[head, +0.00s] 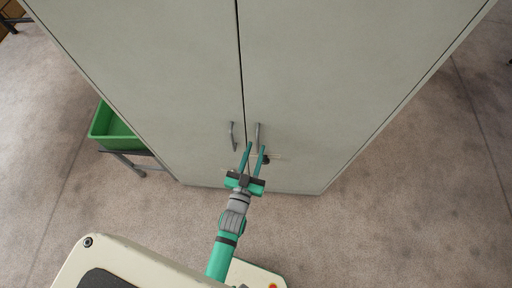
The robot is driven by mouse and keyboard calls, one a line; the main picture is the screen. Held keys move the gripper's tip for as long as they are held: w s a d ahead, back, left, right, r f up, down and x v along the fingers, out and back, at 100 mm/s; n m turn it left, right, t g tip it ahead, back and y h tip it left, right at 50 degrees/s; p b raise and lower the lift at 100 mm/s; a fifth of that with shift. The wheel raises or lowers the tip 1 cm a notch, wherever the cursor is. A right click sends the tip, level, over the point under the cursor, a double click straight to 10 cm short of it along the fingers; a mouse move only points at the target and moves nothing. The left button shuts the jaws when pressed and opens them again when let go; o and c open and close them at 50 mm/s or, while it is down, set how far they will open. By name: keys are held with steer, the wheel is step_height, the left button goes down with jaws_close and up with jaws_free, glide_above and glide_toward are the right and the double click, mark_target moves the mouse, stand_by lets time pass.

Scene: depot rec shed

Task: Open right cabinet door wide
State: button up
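A tall pale grey cabinet stands in front of me with both doors shut; a thin dark seam runs between them. The right cabinet door (330,75) has a vertical grey bar handle (258,134) near the seam. The left door (150,75) has a matching handle (232,136). My gripper (256,146) is open, its two teal fingers apart and pointing at the doors. Its fingertips are just below the right handle in the picture. I cannot tell whether they touch the handle or reach around it.
A small dark fitting (266,160) shows beside the right finger, partly hidden. A green bin (112,128) on a dark stand is close to the cabinet's left side. The concrete floor (420,190) to the right of the cabinet is clear.

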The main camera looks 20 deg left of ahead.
steer(key=shift+w, duration=0.8)
jaws_close()
